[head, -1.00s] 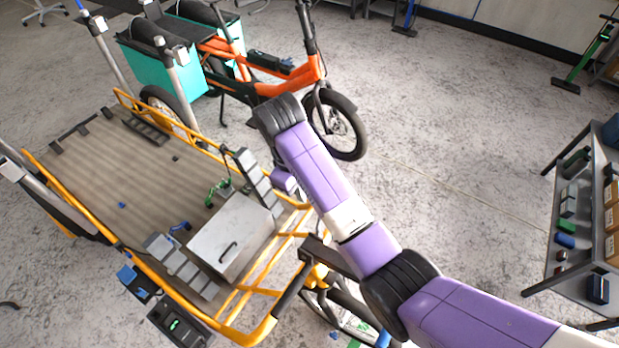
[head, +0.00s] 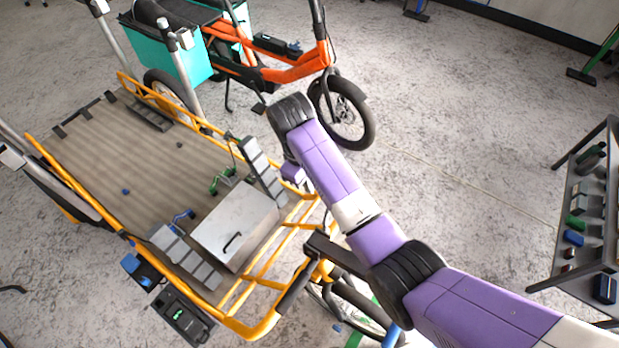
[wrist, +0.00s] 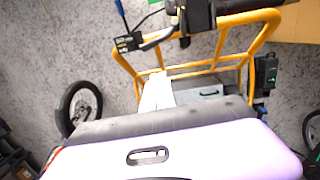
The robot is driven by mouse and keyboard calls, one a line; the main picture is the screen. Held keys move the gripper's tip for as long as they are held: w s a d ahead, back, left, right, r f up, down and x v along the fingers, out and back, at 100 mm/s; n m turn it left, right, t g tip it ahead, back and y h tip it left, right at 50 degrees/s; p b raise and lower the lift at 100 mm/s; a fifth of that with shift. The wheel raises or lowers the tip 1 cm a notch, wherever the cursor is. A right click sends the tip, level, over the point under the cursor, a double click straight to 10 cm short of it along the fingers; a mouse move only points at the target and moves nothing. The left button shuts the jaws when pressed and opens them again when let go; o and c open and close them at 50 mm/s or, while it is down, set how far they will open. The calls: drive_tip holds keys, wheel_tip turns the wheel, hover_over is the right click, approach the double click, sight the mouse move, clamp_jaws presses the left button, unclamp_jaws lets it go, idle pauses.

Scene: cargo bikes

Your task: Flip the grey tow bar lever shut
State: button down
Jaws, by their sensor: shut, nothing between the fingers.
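I cannot pick out the grey tow bar lever for certain in either view. The orange-yellow cargo bike frame (head: 262,325) carries a grey box (head: 238,222) with a dark handle. Green clamp-like parts (head: 222,180) and a blue one (head: 182,216) lie on the deck. In the wrist view my gripper (wrist: 157,88) appears as a pale, closed piece ahead of the purple hand, empty, with the yellow frame (wrist: 262,72) and the grey box (wrist: 207,93) beyond.
Stepped grey blocks (head: 263,165) flank the box. An orange bike (head: 285,72) with teal bags (head: 180,55) stands behind. A shelf rack (head: 590,215) with small items is at the right. The floor between bike and rack is clear.

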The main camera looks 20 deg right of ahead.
drive_tip(key=s+d+f+p, duration=0.2)
drive_tip(key=d+f, duration=0.1)
drive_tip(key=f, duration=0.4)
drive_tip(key=shift+d, duration=0.15)
drive_tip(key=shift+f+b, duration=0.25)
drive_tip(key=shift+b, duration=0.15)
